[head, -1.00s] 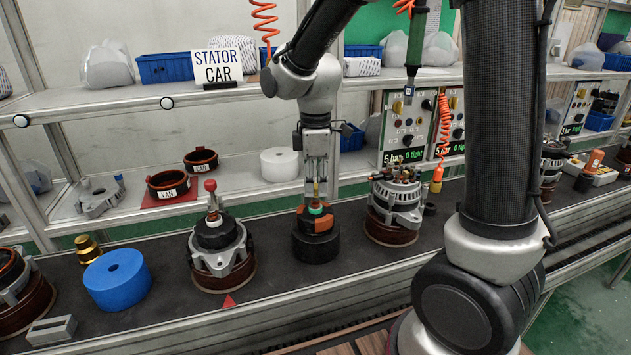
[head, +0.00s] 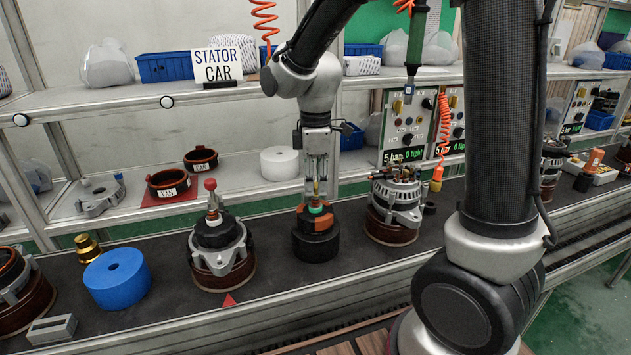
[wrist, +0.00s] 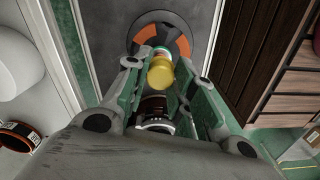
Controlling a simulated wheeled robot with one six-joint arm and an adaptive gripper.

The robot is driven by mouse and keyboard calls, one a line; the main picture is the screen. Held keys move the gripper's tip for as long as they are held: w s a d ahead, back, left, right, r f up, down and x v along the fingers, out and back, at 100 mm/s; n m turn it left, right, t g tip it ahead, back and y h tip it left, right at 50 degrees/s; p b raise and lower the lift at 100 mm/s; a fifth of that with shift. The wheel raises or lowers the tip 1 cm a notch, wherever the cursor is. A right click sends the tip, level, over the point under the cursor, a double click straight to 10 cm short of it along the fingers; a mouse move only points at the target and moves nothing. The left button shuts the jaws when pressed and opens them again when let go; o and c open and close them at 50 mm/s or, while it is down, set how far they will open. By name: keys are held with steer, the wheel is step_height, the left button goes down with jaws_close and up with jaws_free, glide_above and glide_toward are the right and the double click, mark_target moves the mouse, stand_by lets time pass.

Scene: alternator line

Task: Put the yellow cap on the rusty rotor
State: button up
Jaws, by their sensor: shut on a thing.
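My gripper (head: 317,184) is shut on the small yellow cap (wrist: 161,74), which shows between the fingers in the wrist view. In the head view only a sliver of it shows. Directly below is a dark rotor (head: 317,246) with rust-orange patches, upright on the black conveyor. A green-tipped shaft end rises from its middle, in line with the cap. The orange and dark top of the rotor also shows in the wrist view (wrist: 181,42). The cap is right at the shaft end; I cannot tell whether it is seated or only touching.
A stator assembly with a red knob (head: 211,184) stands left of the rotor, and an alternator (head: 396,205) stands close on its right. A blue roll (head: 117,279) and a brass part (head: 88,248) are farther left. A shelf (head: 190,95) runs behind.

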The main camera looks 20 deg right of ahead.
steer(key=shift+f, duration=1.55)
steer(key=o, duration=0.7)
steer(key=shift+r, duration=0.1)
step_height(320, 180, up, 12)
steer(key=shift+f, duration=0.1)
